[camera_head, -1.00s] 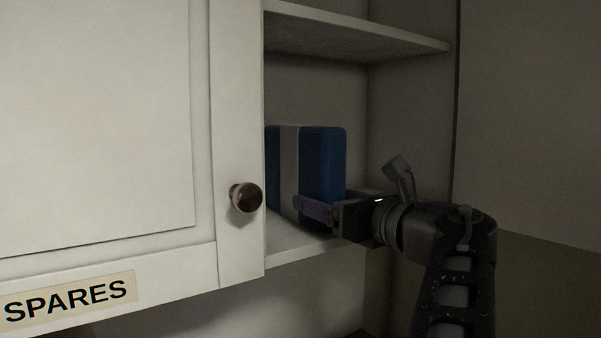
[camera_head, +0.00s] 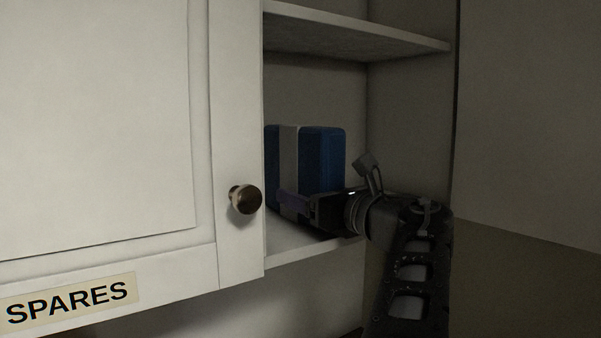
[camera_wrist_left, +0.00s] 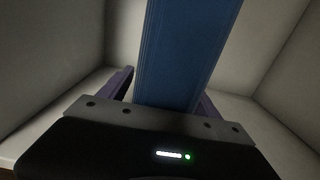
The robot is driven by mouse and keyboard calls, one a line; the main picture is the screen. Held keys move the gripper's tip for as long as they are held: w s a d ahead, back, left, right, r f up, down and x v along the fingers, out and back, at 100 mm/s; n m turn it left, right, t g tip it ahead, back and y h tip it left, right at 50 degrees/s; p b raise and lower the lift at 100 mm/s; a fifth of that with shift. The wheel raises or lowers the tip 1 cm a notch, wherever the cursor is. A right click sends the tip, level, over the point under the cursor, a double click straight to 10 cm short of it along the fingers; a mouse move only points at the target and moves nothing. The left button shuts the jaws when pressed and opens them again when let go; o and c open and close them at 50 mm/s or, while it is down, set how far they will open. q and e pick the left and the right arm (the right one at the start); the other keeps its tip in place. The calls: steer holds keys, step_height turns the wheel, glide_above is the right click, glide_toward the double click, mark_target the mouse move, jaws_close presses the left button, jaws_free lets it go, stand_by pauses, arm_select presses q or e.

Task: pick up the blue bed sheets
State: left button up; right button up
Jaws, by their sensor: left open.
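The blue bed sheets (camera_head: 322,160) stand upright as a folded blue bundle with a pale band around it, on the cupboard's lower shelf. The door hides the left part of the bundle. My left gripper (camera_head: 293,204) reaches in from the right, low in front of the bundle. In the left wrist view the blue bundle (camera_wrist_left: 186,50) rises between the two purple fingers of the left gripper (camera_wrist_left: 165,93). The fingers are open, with a gap visible on the bundle's left side. My right gripper is not in view.
A white cupboard door (camera_head: 95,120) with a round dark knob (camera_head: 246,199) and a SPARES label (camera_head: 68,303) covers the left side. An upper shelf (camera_head: 350,32) lies above the bundle. The cupboard's side wall (camera_head: 410,120) is close on the right.

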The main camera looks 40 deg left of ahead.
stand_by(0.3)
arm_select(q)
jaws_close()
stand_by(0.6)
